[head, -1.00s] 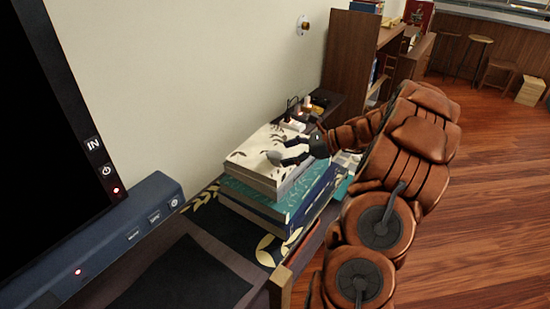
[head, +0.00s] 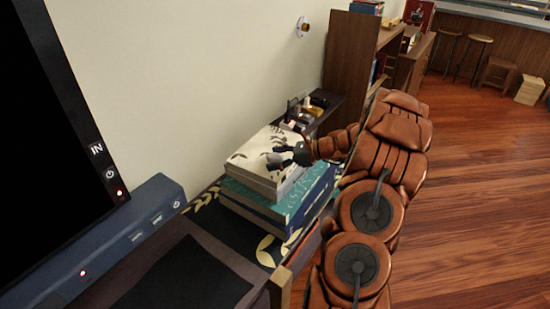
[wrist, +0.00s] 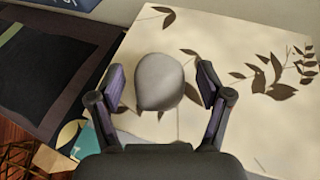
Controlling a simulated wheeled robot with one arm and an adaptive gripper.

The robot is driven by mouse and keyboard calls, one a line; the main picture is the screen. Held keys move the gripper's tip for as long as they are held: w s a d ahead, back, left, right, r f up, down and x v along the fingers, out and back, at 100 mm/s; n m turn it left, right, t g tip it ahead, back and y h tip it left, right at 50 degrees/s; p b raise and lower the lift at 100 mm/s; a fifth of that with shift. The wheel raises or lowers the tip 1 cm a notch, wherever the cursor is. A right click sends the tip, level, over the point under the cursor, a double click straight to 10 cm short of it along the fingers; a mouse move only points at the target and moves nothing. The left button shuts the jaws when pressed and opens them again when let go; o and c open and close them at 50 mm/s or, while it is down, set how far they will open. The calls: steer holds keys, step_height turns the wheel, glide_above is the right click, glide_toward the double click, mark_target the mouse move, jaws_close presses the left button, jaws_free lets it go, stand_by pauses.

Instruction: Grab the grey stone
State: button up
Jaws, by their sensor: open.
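The grey stone (wrist: 159,82) is smooth and rounded. In the wrist view it lies on the cream, leaf-patterned cover of the top book (wrist: 225,50). My gripper (wrist: 160,88) is open, with one finger on each side of the stone and a visible gap on both sides. In the head view my gripper (head: 279,158) is at the top of the book stack (head: 262,185), at the stone's place. The stone is hard to make out there, mostly hidden by the fingers.
The stack has blue and teal books (head: 285,205) under the cream one. It stands on a dark shelf top against a pale wall (head: 220,70). A large black screen (head: 45,110) and a blue bar (head: 130,225) are at left. Small items (head: 308,108) stand behind the stack.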

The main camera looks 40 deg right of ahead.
steer(key=shift+c, duration=0.2)
steer(key=c, duration=1.3)
steer(key=shift+c, duration=0.4)
